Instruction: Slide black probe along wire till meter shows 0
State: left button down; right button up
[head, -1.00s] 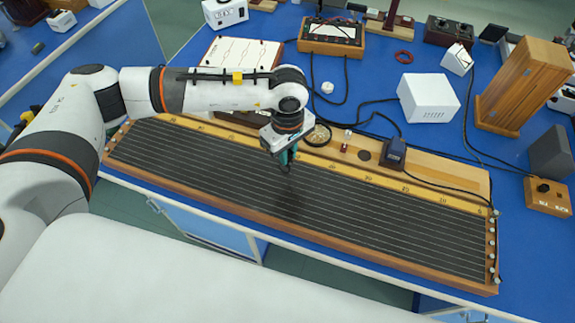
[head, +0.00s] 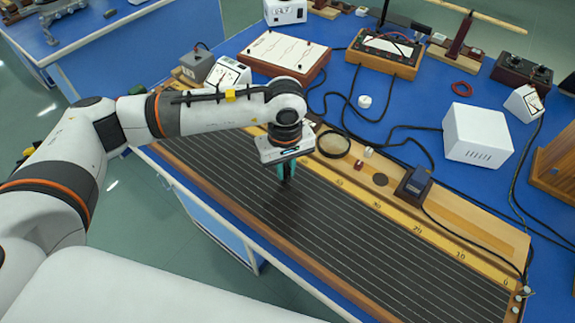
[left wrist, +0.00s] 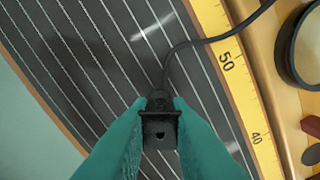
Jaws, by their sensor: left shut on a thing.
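My left gripper (head: 287,176) points down over the dark wire board (head: 330,222). Its teal fingers are shut on the black probe (left wrist: 159,128), seen in the left wrist view with a black cable leading up and right. The probe is over the pale parallel wires (left wrist: 97,63), beside the stretch of yellow scale (left wrist: 234,78) between 50 and 40. I cannot tell whether its tip touches a wire. A white-faced meter (head: 229,74) stands behind the board's left end; its reading is too small to tell. My right gripper is not in view.
A round magnifier (head: 333,145) lies on the wooden strip close right of my left gripper. A dark block (head: 413,186) with a cable stands farther right. A white box (head: 478,134) and another meter (head: 523,103) are behind. Loose black cables cross the blue bench.

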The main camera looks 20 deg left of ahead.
pick_arm(q)
jog(key=shift+a+f, duration=0.1)
jog(key=shift+f, duration=0.15)
jog(key=shift+d+f, duration=0.2)
jog(key=shift+f, duration=0.1)
jog(key=shift+s+d+b, duration=0.2)
jog(key=shift+d+b, duration=0.2)
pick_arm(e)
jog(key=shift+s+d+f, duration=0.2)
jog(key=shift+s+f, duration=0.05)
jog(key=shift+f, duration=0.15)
pick_arm(q)
jog(key=shift+r, duration=0.1)
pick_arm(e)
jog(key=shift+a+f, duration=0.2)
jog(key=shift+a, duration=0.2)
pick_arm(q)
jog(key=shift+s+f+b, duration=0.2)
jog(key=shift+f+b, duration=0.2)
jog(key=shift+b, duration=0.15)
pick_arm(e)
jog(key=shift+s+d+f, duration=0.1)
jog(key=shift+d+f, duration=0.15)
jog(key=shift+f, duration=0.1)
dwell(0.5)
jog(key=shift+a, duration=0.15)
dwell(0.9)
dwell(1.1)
